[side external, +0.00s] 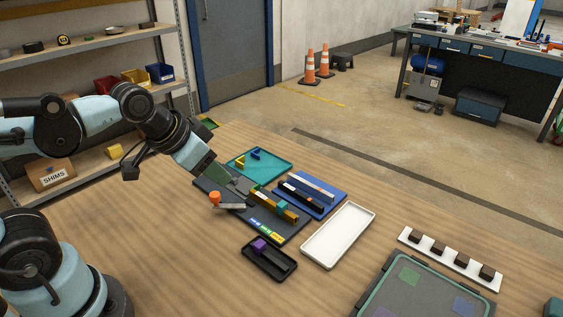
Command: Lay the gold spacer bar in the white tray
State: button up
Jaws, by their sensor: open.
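The gold spacer bar (290,215) lies on a dark grey board (281,235) near the middle of the table. A small teal block (282,205) sits on or against it, toward its right end. The white tray (366,214) lies flat to the right of the board and is empty. My gripper (236,193) is open, low over the left part of the dark board, near the left end of the gold bar. Its fingers are small here, and I cannot tell whether they touch anything.
An orange knob (214,198) stands left of my gripper. A blue tray (325,206) with bars, a teal tray (272,173) and a small black tray (285,268) with a purple block surround the board. A green-rimmed case (425,285) lies front right.

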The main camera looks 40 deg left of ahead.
jog(key=w+d+r+m+g, duration=0.2)
jog(key=w+m+g, duration=0.1)
jog(key=w+m, duration=0.3)
jog(key=m+g, duration=0.4)
jog(key=m, duration=0.6)
send_near(272, 202)
notch_tip(272, 202, down, 9)
jog(key=shift+s+r, duration=0.15)
jog(key=shift+r, duration=0.05)
grip_shut()
jog(key=shift+r, duration=0.1)
jog(key=shift+r, duration=2.4)
